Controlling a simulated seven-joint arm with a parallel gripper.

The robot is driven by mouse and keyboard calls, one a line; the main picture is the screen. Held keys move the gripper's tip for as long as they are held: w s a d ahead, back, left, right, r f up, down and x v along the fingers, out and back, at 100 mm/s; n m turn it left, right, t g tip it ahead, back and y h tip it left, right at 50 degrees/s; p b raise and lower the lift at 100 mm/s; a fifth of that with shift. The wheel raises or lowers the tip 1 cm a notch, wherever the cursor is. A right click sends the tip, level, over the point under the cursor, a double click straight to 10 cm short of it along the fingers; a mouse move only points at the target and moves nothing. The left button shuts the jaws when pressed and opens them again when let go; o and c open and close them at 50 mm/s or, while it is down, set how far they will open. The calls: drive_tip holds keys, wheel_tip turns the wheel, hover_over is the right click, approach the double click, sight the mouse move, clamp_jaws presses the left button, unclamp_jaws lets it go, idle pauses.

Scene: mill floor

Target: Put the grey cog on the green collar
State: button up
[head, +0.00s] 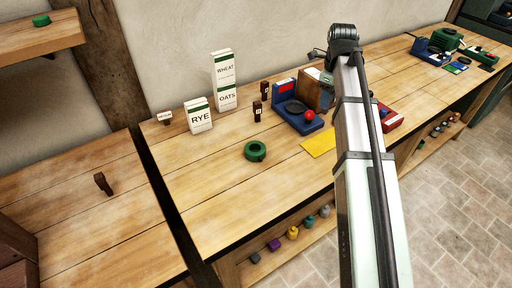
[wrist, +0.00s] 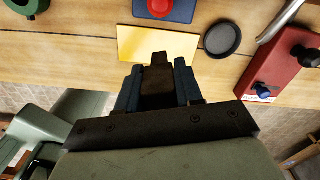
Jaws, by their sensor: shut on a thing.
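The green collar (head: 255,151) lies on the wooden bench, a thick ring with a dark hole. Part of it shows at the top left corner of the wrist view (wrist: 27,5). My gripper (wrist: 158,80) is shut on a dark brown, stepped piece (wrist: 157,87) between its blue fingers, above the front part of the bench near the yellow sheet. I cannot tell whether this piece is the grey cog seen edge-on. A dark grey round disc (wrist: 222,40) lies to the right of the yellow sheet; I see no teeth on it. In the head view my arm hides my gripper.
The yellow sheet (head: 318,145) lies right of the collar. Behind are a blue device (head: 292,122) with a red knob, brown upright pieces (head: 257,111) and white cartons (head: 199,117). A red box (wrist: 284,70) stands right. The bench left of the collar is clear.

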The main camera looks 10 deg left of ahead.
drive_tip(key=s+a+r+n, duration=0.1)
drive_tip(key=s+a, duration=0.2)
drive_tip(key=a, duration=0.5)
drive_tip(key=s+a+r+n, duration=0.1)
drive_tip(key=s+a+n, duration=0.15)
drive_tip(key=a, duration=0.55)
drive_tip(key=n, duration=0.2)
hover_over(255, 148)
drive_tip(key=shift+f, duration=4.75)
drive_tip(key=shift+f, duration=0.1)
drive_tip(key=o, duration=1)
wheel_tip(255, 148, up, 12)
